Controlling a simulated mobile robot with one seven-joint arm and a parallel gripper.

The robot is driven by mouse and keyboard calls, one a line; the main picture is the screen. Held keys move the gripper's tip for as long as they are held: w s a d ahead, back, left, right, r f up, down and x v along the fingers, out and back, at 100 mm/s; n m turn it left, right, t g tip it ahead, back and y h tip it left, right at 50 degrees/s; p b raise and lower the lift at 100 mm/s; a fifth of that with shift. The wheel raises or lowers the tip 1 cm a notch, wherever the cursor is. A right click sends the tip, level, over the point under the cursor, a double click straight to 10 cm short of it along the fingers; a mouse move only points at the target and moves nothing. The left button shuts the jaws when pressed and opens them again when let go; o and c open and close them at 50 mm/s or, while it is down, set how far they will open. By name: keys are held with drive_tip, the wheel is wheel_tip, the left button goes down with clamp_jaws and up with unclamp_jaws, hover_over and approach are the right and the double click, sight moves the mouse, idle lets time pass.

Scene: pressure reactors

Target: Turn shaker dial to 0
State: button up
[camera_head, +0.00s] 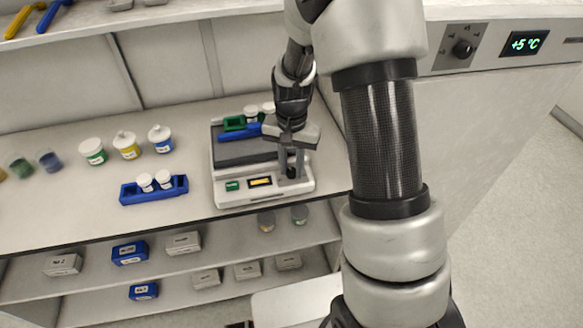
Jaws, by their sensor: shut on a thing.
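The shaker (224,197) is a white and grey box on the bench, with a green label and a lit yellow display on its front. The shaker dial (291,172) is a small black knob at the right of its front face. My gripper (291,166) reaches down from above and is shut on the dial. The fingers partly cover the dial, so its pointer and setting cannot be read. Green and blue racks (240,126) with white-capped vials sit on the shaker's platform behind my gripper.
A blue rack (140,194) with two white vials stands left of the shaker, with several lidded jars (127,146) behind it. Shelves below hold small boxes (130,253). A panel with another dial (462,48) and a +5 °C display (524,43) is at upper right.

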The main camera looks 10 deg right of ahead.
sight(292, 171)
drive_tip(key=n, duration=0.4)
drive_tip(key=shift+n+b, duration=0.3)
drive_tip(key=shift+n, duration=0.1)
drive_tip(key=n, duration=0.9)
drive_tip(key=shift+r+p, duration=0.1)
drive_tip(key=shift+p, duration=0.25)
drive_tip(key=shift+n+p, duration=0.4)
drive_tip(key=shift+n, duration=1.2)
drive_tip(key=o, duration=0.8)
wheel_tip(292, 171, up, 17)
drive_tip(key=shift+r+p, duration=0.15)
drive_tip(key=shift+p, duration=0.5)
